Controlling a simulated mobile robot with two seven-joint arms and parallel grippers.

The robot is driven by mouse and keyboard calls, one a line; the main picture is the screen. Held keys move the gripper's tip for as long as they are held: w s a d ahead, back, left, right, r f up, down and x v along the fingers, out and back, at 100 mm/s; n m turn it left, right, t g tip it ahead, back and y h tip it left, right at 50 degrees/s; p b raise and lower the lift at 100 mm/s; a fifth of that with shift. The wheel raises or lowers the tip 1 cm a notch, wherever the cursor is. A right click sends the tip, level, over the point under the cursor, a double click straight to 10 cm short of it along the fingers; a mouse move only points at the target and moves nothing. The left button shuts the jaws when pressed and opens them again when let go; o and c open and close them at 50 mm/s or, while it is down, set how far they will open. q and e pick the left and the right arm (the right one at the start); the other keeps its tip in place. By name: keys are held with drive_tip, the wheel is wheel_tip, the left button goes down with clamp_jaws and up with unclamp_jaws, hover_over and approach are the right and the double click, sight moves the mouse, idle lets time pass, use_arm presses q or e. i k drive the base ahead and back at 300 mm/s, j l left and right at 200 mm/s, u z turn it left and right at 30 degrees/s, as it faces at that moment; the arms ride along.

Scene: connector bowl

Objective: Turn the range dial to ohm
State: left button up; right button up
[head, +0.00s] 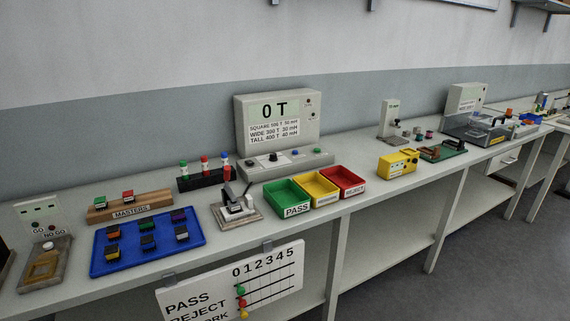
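A yellow box-shaped meter (397,163) sits on the bench right of the middle; small dark details show on its faces, too small to read as dial markings. A large grey instrument (303,104) stands at the bench back, its display reading "0 T". On its sloped front panel are a dark knob (273,157) and small buttons. I cannot tell which control is the range dial, and no ohm mark is readable. Neither of my grippers is in view.
Green (267,205), yellow and red bins stand in front of the grey instrument. A blue tray (187,261) with several small blocks and a metal fixture (237,212) are to the left. A scoreboard (268,268) hangs from the bench's front edge. Bare bench lies between red bin and yellow meter.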

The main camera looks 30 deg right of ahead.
sight(273, 158)
drive_tip(key=l+u, duration=0.25)
drive_tip(key=l, duration=0.5)
drive_tip(key=k+l+u, duration=0.2)
drive_tip(key=l, duration=0.5)
drive_tip(key=i+l, duration=0.05)
drive_tip(key=i, duration=0.05)
